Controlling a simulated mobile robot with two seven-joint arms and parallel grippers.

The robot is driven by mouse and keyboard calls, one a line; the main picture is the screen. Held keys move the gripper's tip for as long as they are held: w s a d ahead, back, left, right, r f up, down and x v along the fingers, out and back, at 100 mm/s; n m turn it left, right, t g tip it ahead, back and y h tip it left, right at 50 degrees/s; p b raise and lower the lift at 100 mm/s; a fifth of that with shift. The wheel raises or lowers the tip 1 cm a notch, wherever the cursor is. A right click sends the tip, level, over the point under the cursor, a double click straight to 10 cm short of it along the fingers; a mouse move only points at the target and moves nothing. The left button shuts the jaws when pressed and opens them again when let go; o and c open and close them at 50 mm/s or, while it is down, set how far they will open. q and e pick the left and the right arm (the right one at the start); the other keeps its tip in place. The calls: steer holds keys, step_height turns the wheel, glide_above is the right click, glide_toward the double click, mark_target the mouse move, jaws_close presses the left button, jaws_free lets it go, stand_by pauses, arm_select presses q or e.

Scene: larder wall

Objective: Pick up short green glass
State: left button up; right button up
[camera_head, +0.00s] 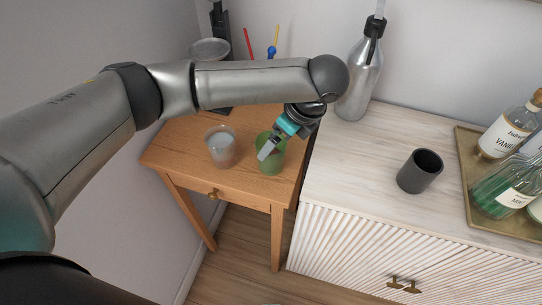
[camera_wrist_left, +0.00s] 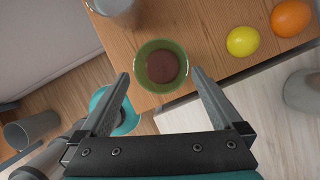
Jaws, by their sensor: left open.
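The short green glass (camera_head: 275,158) stands upright on the small wooden table, near its right side. In the left wrist view the green glass (camera_wrist_left: 160,66) is seen from above, with a dark brown round area inside it. My left gripper (camera_head: 266,152) is open at the glass and hides part of it in the head view. In the left wrist view the fingers of my left gripper (camera_wrist_left: 161,76) lie on either side of the glass, with gaps to it. My right gripper is not in view.
A clear glass (camera_head: 220,146) stands left of the green one on the wooden table (camera_head: 180,150). A lemon (camera_wrist_left: 243,41) and an orange (camera_wrist_left: 291,17) lie nearby. The white cabinet (camera_head: 370,205) holds a dark cup (camera_head: 420,171), a metal bottle (camera_head: 360,80) and a bottle tray (camera_head: 467,170).

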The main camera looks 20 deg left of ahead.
arm_select(q)
steer(key=shift+b+x, duration=0.45)
steer(key=shift+x, duration=2.35)
steer(key=shift+d, duration=0.1)
steer(key=shift+c, duration=0.2)
steer(key=shift+w+r, duration=0.1)
steer(key=c, duration=1.4)
steer(key=shift+r, duration=0.1)
